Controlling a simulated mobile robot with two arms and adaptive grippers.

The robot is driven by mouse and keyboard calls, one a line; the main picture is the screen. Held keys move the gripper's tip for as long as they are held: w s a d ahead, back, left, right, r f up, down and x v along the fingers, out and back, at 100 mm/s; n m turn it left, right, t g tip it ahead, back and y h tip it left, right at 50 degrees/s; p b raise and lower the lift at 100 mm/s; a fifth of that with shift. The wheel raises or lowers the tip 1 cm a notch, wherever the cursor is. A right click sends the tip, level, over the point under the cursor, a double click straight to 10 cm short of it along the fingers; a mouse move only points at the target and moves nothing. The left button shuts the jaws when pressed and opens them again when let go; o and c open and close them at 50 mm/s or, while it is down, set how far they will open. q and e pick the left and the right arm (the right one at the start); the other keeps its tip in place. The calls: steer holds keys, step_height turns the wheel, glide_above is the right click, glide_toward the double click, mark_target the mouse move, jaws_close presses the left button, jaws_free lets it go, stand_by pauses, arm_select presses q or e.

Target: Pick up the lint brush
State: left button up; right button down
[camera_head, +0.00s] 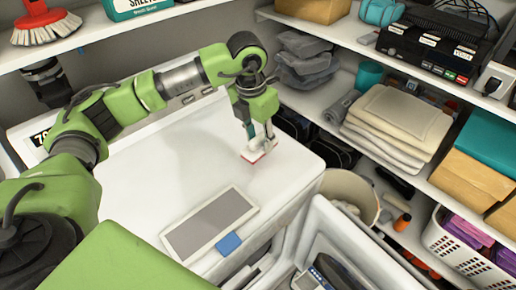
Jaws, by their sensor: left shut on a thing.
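My left gripper (258,134) points down over the white appliance top (140,165), near its far right edge. It is shut on a small, flat, pale thing with a red edge, which I take to be the lint brush (256,153). The lint brush is at or just above the white surface; I cannot tell whether it touches. The fingers hide its upper part. My right gripper is not in view.
A grey-and-white panel (211,222) and a blue block (228,243) lie nearer on the white top. A red scrub brush (44,24) sits on the upper left shelf. Folded towels (398,122), a bin (350,190) and a white basket (449,240) stand to the right.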

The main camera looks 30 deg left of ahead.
arm_select(q)
steer(key=s+d+r+b, duration=0.4)
steer(key=s+d+r, duration=0.4)
steer(key=s+d, duration=0.1)
steer(key=shift+d+r, duration=0.3)
steer(key=shift+r, duration=0.1)
steer(key=shift+w, duration=0.1)
steer(key=o, duration=0.4)
steer(key=shift+c, duration=0.2)
steer(key=c, duration=0.5)
steer(key=shift+w, duration=0.1)
